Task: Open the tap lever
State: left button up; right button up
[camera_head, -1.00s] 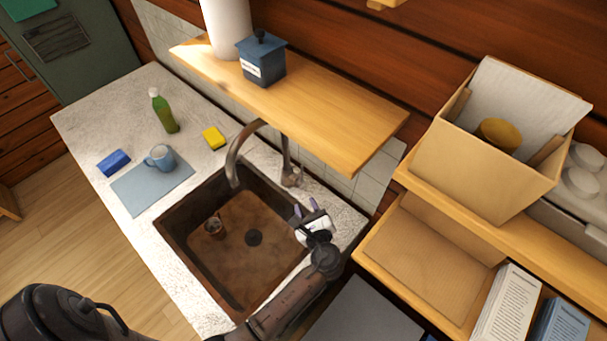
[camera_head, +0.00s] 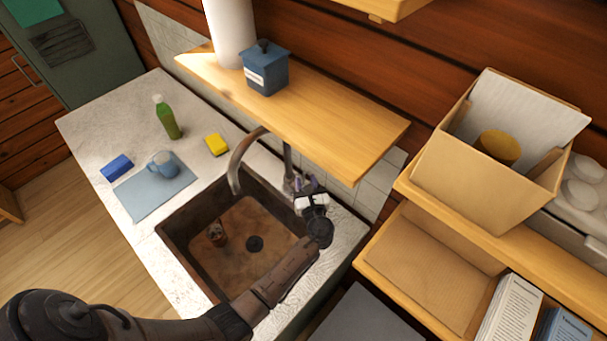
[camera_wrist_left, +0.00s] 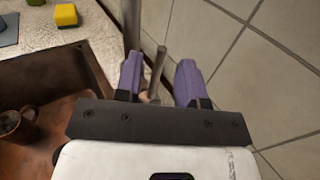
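The metal tap (camera_head: 237,163) arches over the brown sink (camera_head: 172,234); it also shows as an upright pipe in the left wrist view (camera_wrist_left: 132,25). The tap lever (camera_wrist_left: 158,66), a thin grey rod, stands between my left gripper's purple fingers in the left wrist view. My left gripper (camera_head: 307,183) is at the right side of the tap base, close to the wall. It is open, with gaps visible between the lever and both fingers (camera_wrist_left: 160,75). In the head view the gripper mostly hides the lever. My right gripper is not in view.
A wooden shelf (camera_head: 340,130) with a blue canister (camera_head: 266,75) overhangs the tap. A brown cup (camera_head: 216,233) is in the sink. A yellow sponge (camera_head: 216,145), green bottle (camera_head: 168,120) and blue mug (camera_head: 163,165) are on the counter. Tiled wall (camera_wrist_left: 275,70) stands close behind.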

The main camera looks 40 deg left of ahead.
pick_arm(q)
jog(key=shift+x, duration=1.45)
grip_shut()
